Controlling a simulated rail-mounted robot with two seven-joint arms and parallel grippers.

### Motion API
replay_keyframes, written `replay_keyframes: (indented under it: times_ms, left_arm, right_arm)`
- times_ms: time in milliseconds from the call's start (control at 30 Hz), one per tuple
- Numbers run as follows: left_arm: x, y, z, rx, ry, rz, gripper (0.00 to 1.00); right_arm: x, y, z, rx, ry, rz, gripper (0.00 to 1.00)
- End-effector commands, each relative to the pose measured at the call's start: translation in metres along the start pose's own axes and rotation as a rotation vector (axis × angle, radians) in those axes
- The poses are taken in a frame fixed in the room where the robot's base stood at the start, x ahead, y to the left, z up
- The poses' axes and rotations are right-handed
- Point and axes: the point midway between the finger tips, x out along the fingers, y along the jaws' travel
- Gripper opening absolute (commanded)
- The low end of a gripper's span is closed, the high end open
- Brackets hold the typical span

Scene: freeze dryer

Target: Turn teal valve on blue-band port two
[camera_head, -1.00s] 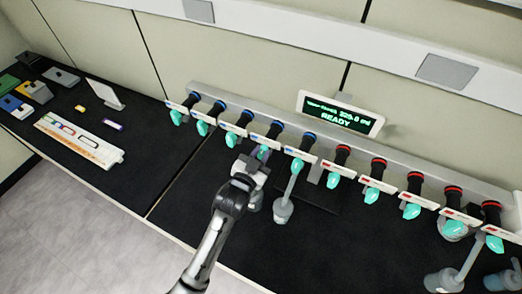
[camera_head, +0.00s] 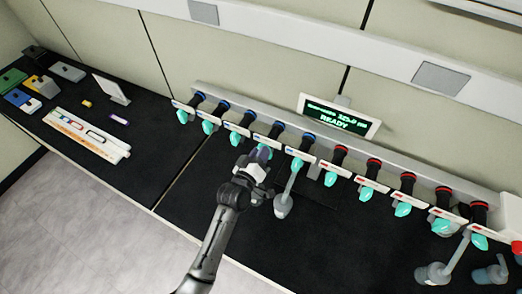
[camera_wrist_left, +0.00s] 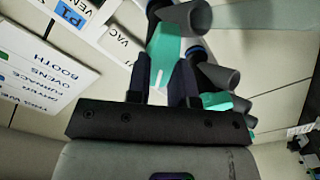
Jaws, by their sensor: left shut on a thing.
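A row of ports with black necks carries blue bands on the left and red bands on the right, each with a teal valve below. My left gripper (camera_head: 262,156) is at the fourth blue-band port (camera_head: 276,129) from the left. In the left wrist view, its two dark fingers (camera_wrist_left: 163,82) are shut on a teal valve (camera_wrist_left: 165,48), one finger on each side. In the head view the gripper mostly hides this valve. The neighbouring teal valve (camera_head: 297,164) has a grey flask (camera_head: 284,203) hanging below it. My right gripper is out of view.
A display (camera_head: 339,117) reading READY stands behind the ports. More flasks (camera_head: 432,272) hang at the far right.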

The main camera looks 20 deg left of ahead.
Motion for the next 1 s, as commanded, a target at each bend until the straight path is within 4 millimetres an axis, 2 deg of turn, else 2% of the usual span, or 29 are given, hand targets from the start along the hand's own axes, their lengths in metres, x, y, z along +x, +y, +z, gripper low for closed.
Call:
replay_keyframes:
  times_ms: [200,500,1000]
  left_arm:
    - [-0.0001,-0.0013,0.0,-0.163,-0.002,-0.002,0.0]
    - [-0.0001,-0.0025,0.001,-0.308,-0.002,-0.002,0.0]
    - [-0.0001,-0.0032,0.0014,-0.367,-0.002,-0.002,0.0]
  right_arm:
    - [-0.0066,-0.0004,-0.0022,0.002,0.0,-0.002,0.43]
    - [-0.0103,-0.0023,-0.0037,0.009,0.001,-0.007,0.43]
    - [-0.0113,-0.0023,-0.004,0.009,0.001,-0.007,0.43]
